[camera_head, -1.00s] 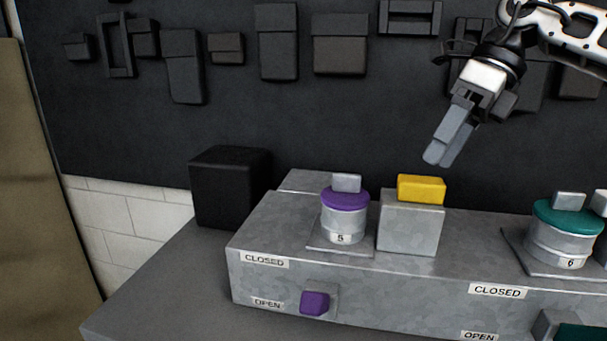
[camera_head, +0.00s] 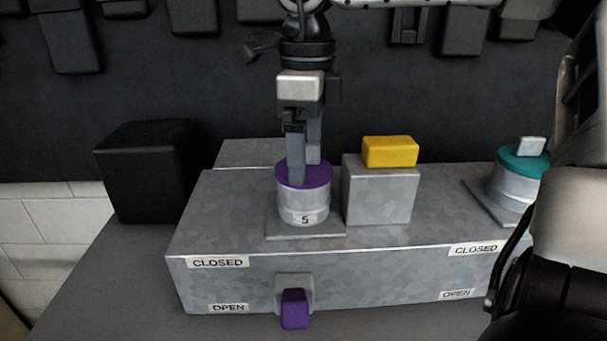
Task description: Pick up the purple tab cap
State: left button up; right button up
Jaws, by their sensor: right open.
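The purple tab cap (camera_head: 322,178) sits on a round grey metal collar marked 5 (camera_head: 304,207), on top of the metal duct box. My right gripper (camera_head: 304,172) points down over the cap, its fingers at the cap's upper face. The cap's grey tab is hidden behind or between the fingers. The jaws are open, with a narrow gap between them. I cannot tell whether the fingers touch the cap. My left gripper is not in view.
A grey block with a yellow piece (camera_head: 390,151) on top stands just right of the cap. A teal cap (camera_head: 522,163) on another collar is farther right. A black box (camera_head: 150,172) stands left. A purple slider (camera_head: 294,309) is on the duct box's front, at OPEN level.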

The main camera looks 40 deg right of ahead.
jog(key=shift+w+d+f+p, duration=0.15)
jog(key=shift+f+p, duration=0.1)
jog(key=shift+f, duration=1.15)
jog(key=shift+w+a+f+p, duration=0.1)
jog(key=shift+f+p, duration=0.15)
jog(key=shift+f, duration=1.1)
jog(key=c, duration=1)
